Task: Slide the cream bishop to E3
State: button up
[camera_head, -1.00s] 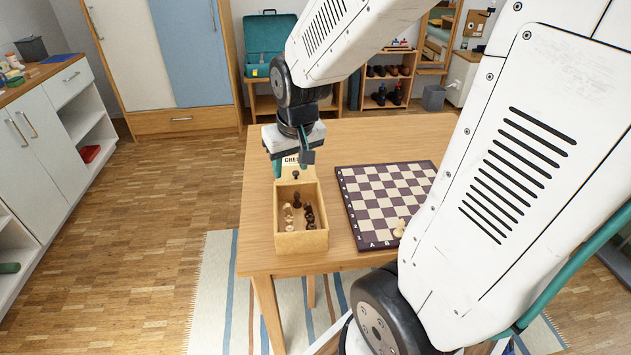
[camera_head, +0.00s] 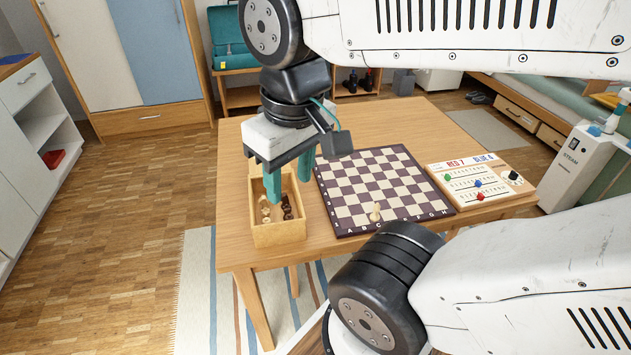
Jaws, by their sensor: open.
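The chessboard (camera_head: 366,177) lies on the wooden table, with letters along its near edge. A small cream piece (camera_head: 375,213), probably the bishop, stands near this edge around the C file; its exact square is hard to tell. The rest of the visible board, including the E file, looks empty. My gripper (camera_head: 289,190) points down with two teal fingers apart and nothing between them. It is left of the board, over or in front of the open wooden box (camera_head: 279,236), and partly hides it. The cream piece is to its right and nearer the camera.
The box holds cream and dark chess pieces (camera_head: 287,207). A scoreboard (camera_head: 469,181) with coloured pegs lies right of the chessboard. The table (camera_head: 408,118) behind the board is clear. My own arm covers the lower right.

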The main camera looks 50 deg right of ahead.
aim_at(375, 216)
jog(key=z, duration=0.4)
jog(key=k, duration=0.35)
jog(key=z, duration=0.7)
jog(key=i, duration=0.45)
jog(key=z, duration=0.05)
